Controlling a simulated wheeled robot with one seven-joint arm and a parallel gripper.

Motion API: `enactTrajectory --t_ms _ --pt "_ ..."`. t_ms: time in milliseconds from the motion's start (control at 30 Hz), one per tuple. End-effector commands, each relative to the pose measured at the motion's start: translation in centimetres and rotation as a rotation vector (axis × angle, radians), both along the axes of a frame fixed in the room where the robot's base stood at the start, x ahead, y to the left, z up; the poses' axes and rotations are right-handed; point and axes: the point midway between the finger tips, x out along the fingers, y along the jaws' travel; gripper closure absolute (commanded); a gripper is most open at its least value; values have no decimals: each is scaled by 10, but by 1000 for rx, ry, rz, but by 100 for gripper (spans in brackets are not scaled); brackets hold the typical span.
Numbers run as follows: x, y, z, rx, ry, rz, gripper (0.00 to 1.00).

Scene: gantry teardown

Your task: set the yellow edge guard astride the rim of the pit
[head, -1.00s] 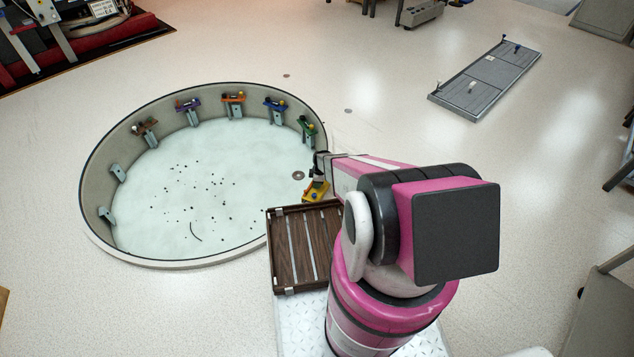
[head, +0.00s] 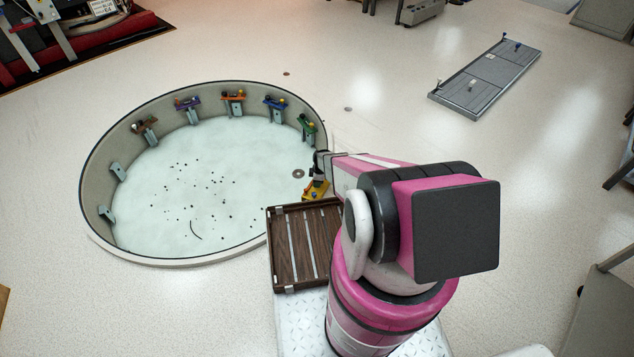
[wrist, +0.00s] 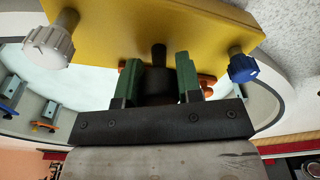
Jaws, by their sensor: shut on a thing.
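The yellow edge guard (head: 315,190) is held by my gripper (head: 318,170) at the right side of the round pit (head: 203,175), just beyond the wooden tray. In the wrist view the yellow guard (wrist: 150,28) fills the top, with a white knob at its left and a blue knob at its right. My gripper's green-padded fingers (wrist: 158,82) are closed on a dark stem under the guard. From the head view I cannot tell whether the yellow guard touches the rim.
A brown slatted tray (head: 270,255) stands on a metal plate in front of the pit. Two bare grey brackets (head: 118,172) sit on the pit's left wall. A grey panel (head: 485,80) lies on the floor at the back right.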

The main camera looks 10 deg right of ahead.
Motion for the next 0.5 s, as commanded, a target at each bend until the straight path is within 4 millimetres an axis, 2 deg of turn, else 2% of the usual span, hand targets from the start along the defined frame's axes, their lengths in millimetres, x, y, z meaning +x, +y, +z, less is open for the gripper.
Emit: enactTrajectory --t_ms 200,233,300,500 --pt "0 0 -2 0 -1 0 100" --pt "0 0 -2 0 -1 0 57" --pt "0 0 -2 0 -1 0 37" --pt "0 0 -2 0 0 0 37"
